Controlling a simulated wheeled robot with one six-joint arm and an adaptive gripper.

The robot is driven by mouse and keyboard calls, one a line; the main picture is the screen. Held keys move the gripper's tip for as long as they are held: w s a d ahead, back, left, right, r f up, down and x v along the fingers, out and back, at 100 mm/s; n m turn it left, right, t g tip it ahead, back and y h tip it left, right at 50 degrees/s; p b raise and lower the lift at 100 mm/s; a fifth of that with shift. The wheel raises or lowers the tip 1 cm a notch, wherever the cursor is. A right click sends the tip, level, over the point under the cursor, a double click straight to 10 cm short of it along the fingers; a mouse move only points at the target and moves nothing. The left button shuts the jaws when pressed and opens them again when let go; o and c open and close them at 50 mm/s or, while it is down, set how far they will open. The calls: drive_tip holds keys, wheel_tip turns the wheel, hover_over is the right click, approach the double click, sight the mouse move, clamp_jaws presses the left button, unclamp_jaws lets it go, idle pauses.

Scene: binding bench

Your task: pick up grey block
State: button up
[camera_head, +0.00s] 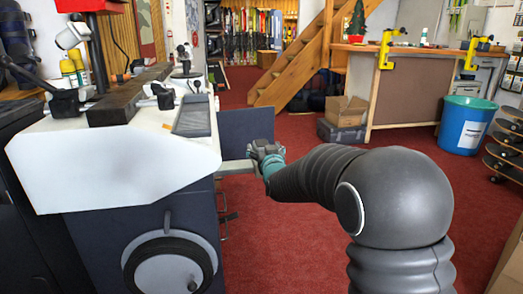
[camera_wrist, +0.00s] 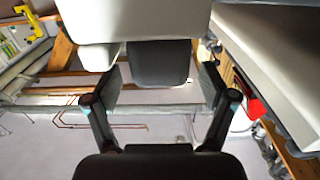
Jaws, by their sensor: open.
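My gripper (camera_head: 264,155) is low beside the right side of the white-topped bench machine (camera_head: 110,165) in the head view, next to a pale bar (camera_head: 234,167) at its side. In the wrist view my gripper (camera_wrist: 160,92) has its fingers apart, with a visible gap between them. A dark grey rounded piece (camera_wrist: 160,62) shows between and beyond the fingers, against a pale body (camera_wrist: 130,18); I cannot tell whether it is the grey block. A flat grey slab (camera_head: 193,118) lies on the machine's top, above and left of my gripper.
A long dark bar (camera_head: 130,97) and small clamps sit on the machine top. A dark blue panel (camera_head: 247,130) stands just behind my gripper. A blue bin (camera_head: 465,125) and a cardboard box (camera_head: 346,110) stand farther back. Red carpet between is clear.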

drive_tip(key=shift+x, duration=1)
drive_tip(key=c, duration=1.4)
drive_tip(key=shift+o, duration=0.2)
drive_tip(key=shift+r, duration=0.1)
